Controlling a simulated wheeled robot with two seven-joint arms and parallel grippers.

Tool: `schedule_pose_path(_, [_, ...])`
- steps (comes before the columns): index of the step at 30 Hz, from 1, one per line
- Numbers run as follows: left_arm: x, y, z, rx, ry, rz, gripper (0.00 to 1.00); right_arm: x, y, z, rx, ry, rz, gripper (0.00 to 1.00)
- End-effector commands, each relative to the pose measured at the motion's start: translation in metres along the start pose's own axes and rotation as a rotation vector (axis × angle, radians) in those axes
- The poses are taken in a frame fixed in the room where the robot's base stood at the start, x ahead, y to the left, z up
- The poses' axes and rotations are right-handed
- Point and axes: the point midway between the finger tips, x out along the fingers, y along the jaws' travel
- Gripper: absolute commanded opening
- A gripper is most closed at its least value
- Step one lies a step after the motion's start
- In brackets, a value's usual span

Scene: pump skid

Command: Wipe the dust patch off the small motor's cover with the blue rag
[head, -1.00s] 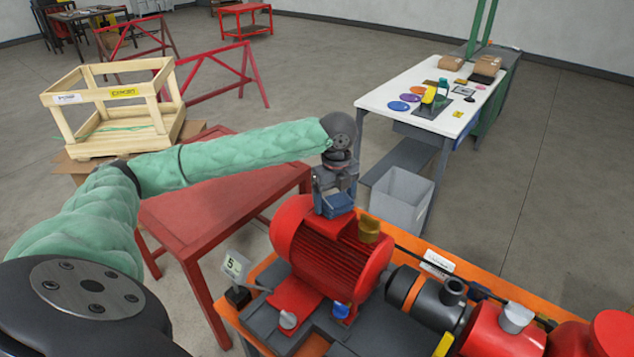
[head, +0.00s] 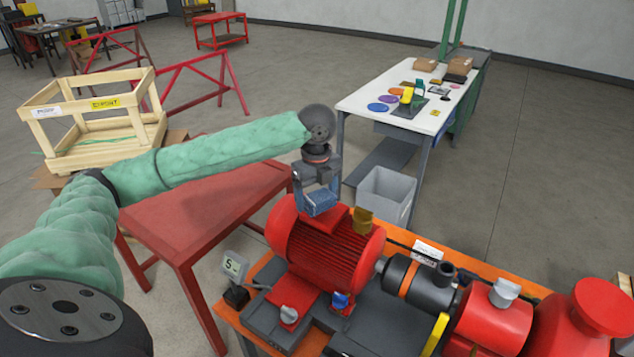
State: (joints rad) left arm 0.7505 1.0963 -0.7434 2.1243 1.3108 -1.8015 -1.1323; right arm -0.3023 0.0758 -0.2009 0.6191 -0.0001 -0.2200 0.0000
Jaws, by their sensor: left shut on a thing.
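The red ribbed motor (head: 322,252) stands on the orange-edged skid, with a red box-like cover (head: 341,220) on top. My left gripper (head: 318,203) points down over the far left part of this cover. It is shut on the blue rag (head: 322,206), which shows as a small blue block between the fingers. The rag is at or just above the cover; I cannot tell if they touch. My right gripper is not in view.
A red table (head: 195,215) is to the left, a grey bin (head: 385,195) behind, and a black-and-red pump line (head: 425,288) to the right.

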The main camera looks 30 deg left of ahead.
Motion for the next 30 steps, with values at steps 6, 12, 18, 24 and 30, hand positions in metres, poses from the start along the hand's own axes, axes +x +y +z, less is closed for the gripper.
schedule_pose_path(6, [-0.021, 0.0, 0.005, -0.008, -0.001, -0.002, 0.55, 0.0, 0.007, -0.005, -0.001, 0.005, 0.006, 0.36])
schedule_pose_path(12, [-0.038, 0.0, 0.009, -0.015, -0.002, -0.002, 0.55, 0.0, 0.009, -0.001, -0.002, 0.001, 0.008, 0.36])
schedule_pose_path(18, [-0.043, 0.001, 0.011, -0.016, -0.001, 0.0, 0.55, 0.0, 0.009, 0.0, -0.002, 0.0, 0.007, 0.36])
schedule_pose_path(24, [-0.043, 0.001, 0.011, -0.016, -0.001, 0.0, 0.55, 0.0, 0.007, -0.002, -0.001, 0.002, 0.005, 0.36])
schedule_pose_path(30, [-0.043, 0.001, 0.011, -0.016, -0.001, -0.001, 0.55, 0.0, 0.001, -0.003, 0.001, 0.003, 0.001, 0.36])
